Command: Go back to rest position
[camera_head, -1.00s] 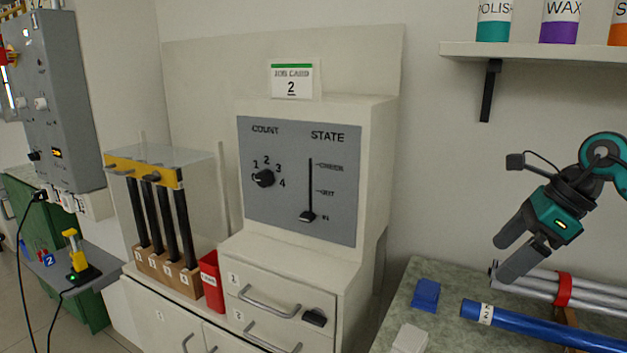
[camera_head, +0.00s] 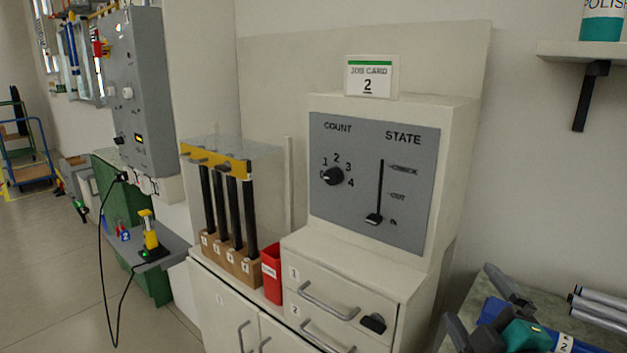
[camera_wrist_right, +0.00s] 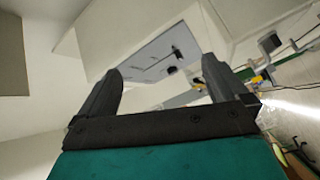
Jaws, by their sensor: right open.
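My right gripper (camera_head: 478,306) is at the lower right of the head view, in front of the right-hand bench. Its two dark fingers are apart and nothing is between them. In the right wrist view the fingers (camera_wrist_right: 162,95) are spread, with the grey control panel (camera_wrist_right: 160,58) beyond them. My left gripper is in neither view.
A white cabinet with a COUNT and STATE panel (camera_head: 372,180) stands in the middle. A rack of black rods (camera_head: 226,205) and a red bin (camera_head: 272,273) are left of it. Blue and grey rods (camera_head: 600,310) lie on the right bench (camera_head: 462,312). Open floor (camera_head: 50,270) is at left.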

